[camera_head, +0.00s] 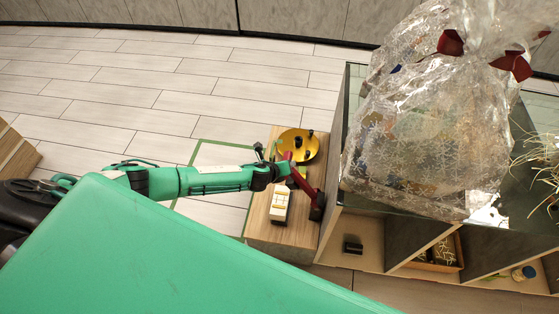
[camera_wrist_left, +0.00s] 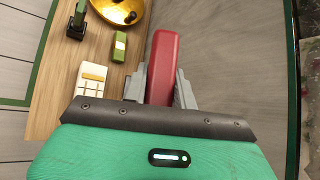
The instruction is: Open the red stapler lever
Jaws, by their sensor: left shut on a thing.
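The red stapler (camera_head: 306,186) lies at the right side of the small wooden table, slanting toward the front. A dark block-like part (camera_head: 317,208) shows at its front end. In the left wrist view its long red lever (camera_wrist_left: 163,62) lies between the grey fingers. My right gripper is not in view.
A yellow round dish (camera_head: 309,145) with dark parts stands at the table's back. A white keypad-like object (camera_head: 280,204) and a small green block (camera_wrist_left: 119,46) lie left of the stapler. A shelf unit (camera_head: 357,224) with a clear wrapped hamper (camera_head: 425,130) stands close on the right.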

